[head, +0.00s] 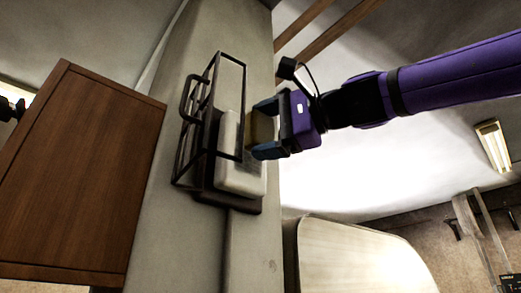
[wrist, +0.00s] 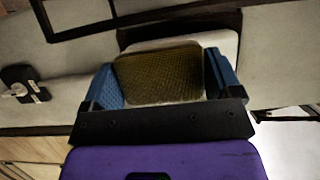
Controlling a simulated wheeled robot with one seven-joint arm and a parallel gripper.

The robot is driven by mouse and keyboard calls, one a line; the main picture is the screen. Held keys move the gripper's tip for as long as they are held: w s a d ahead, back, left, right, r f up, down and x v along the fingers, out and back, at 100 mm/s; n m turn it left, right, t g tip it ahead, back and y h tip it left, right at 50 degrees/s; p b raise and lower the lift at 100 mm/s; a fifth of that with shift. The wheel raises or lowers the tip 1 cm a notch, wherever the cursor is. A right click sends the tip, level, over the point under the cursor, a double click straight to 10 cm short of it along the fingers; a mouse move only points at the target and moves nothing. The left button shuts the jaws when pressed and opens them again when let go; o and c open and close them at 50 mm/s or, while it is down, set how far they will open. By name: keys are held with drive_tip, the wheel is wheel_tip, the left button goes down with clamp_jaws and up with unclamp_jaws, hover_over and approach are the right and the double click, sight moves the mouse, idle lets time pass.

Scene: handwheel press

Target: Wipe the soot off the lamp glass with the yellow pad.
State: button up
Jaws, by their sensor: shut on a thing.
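The lamp has a pale, whitish glass (head: 230,178) on a dark base, high on the grey pillar. A dark sooty smudge shows on the glass just beneath my gripper; the pad and fingers hide part of the glass. A dark wire guard (head: 181,150) stands out to the left of the glass, swung open. My gripper (head: 262,130) is shut on the yellow pad (head: 258,127), its blue fingers at either side. In the wrist view the pad (wrist: 160,75) lies in front of the glass (wrist: 228,45). The pad is at or very near the glass; I cannot tell if it touches.
The guard's bars (wrist: 75,25) cross the top of the wrist view. A small dark box with a pale knob (wrist: 25,88) is on the pillar (head: 160,200). A brown wooden cabinet (head: 75,175) is left of the lamp. Open room lies right of the pillar.

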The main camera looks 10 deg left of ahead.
sight(260, 165)
drive_tip(key=shift+w+a, duration=1.9)
drive_tip(key=shift+a, duration=0.25)
drive_tip(key=shift+w+a, duration=0.65)
drive_tip(key=shift+a, duration=0.1)
drive_tip(key=shift+f, duration=0.1)
drive_tip(key=shift+w+d, duration=1.55)
drive_tip(key=shift+w, duration=0.2)
drive_tip(key=shift+w+d, duration=1.5)
drive_tip(key=shift+w, duration=0.25)
drive_tip(key=shift+r, duration=1.3)
drive_tip(key=shift+s+a, duration=0.1)
drive_tip(key=shift+s+a, duration=2.95)
drive_tip(key=shift+s, duration=0.5)
drive_tip(key=shift+w+d+r, duration=1.05)
drive_tip(key=shift+w+r, duration=0.2)
drive_tip(key=shift+w, duration=0.05)
